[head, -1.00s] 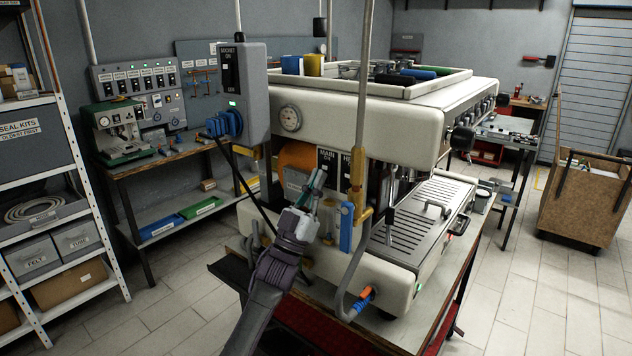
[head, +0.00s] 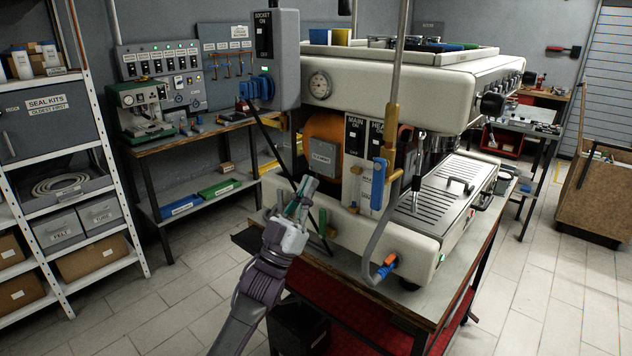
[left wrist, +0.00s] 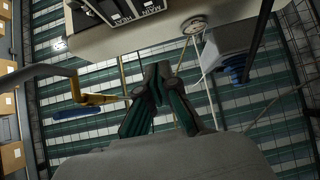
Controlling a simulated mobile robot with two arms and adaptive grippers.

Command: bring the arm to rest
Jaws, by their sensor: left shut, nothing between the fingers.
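My left arm comes up from the bottom of the head view. Its gripper (head: 303,192) is shut and empty, in front of the left end of the white espresso machine (head: 400,88). The left wrist view shows the closed dark green fingers (left wrist: 157,80) with nothing between them. The machine's side has an open bay with an orange boiler part (head: 324,135), a MAIN switch panel (head: 356,137) and a blue-handled valve (head: 379,183). The gripper appears apart from these parts, though its depth from them is hard to judge. My right gripper is not in view.
The machine stands on a bench (head: 452,278) with a red lower shelf. A grey socket box (head: 276,58) with a blue plug hangs close above the gripper. A white shelf rack (head: 101,148) stands at left. Tiled floor (head: 188,290) lies clear between the rack and my arm.

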